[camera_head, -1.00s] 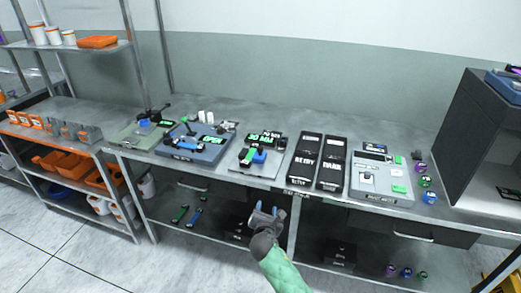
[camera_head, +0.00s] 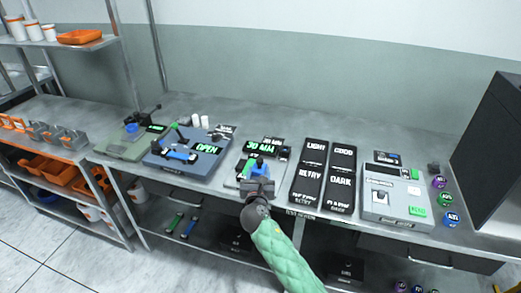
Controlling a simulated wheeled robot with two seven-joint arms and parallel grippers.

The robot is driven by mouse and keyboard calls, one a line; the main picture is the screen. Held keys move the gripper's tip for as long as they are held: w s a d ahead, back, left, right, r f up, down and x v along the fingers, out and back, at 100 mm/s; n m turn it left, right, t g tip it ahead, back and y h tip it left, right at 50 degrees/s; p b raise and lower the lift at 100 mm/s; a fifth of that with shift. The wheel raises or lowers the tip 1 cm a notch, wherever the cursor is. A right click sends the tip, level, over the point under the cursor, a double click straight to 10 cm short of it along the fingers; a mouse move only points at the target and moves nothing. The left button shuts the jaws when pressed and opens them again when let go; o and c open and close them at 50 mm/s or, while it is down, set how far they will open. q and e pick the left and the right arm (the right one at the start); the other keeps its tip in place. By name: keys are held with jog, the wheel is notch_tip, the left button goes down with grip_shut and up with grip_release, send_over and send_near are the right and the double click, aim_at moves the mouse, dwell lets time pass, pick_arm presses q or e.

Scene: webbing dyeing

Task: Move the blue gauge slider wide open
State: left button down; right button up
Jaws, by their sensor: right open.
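The gauge (camera_head: 243,178) is a light grey plate on the bench, left of the black panels. A display reading "30 MM" (camera_head: 262,147) stands at its back. The blue gauge slider (camera_head: 260,163) sits on the plate, beside a green part (camera_head: 249,162). My right gripper (camera_head: 258,178) is open at the front of the slider, and its body covers the front of the plate. I cannot tell whether the fingers touch the slider. My left gripper is not in view.
A blue-grey fixture (camera_head: 187,157) showing "OPEN" stands to the left. Black panels (camera_head: 323,176) marked RETRY and DARK lie to the right, then a grey device (camera_head: 395,197). Small coloured pieces (camera_head: 440,182) stand farther right. The bench behind the gauge is mostly clear.

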aim_at(260, 159)
jog(key=shift+w+f, duration=0.1)
jog(key=shift+w, duration=0.65)
jog(key=shift+w+d+r+p, duration=0.1)
jog(key=shift+w+r+p, duration=0.4)
jog(key=shift+w, duration=0.2)
jog(key=w, duration=0.4)
jog(key=shift+d+f+p, duration=0.1)
jog(key=shift+f+p, duration=0.2)
jog(key=shift+p, duration=0.05)
jog(key=shift+w+r, duration=0.1)
jog(key=shift+w, duration=0.5)
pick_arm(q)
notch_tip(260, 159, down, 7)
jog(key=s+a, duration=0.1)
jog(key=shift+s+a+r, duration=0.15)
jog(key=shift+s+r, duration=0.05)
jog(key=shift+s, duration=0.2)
pick_arm(e)
jog(key=shift+w, duration=0.1)
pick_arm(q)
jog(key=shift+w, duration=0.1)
pick_arm(e)
jog(key=shift+d, duration=0.1)
grip_shut()
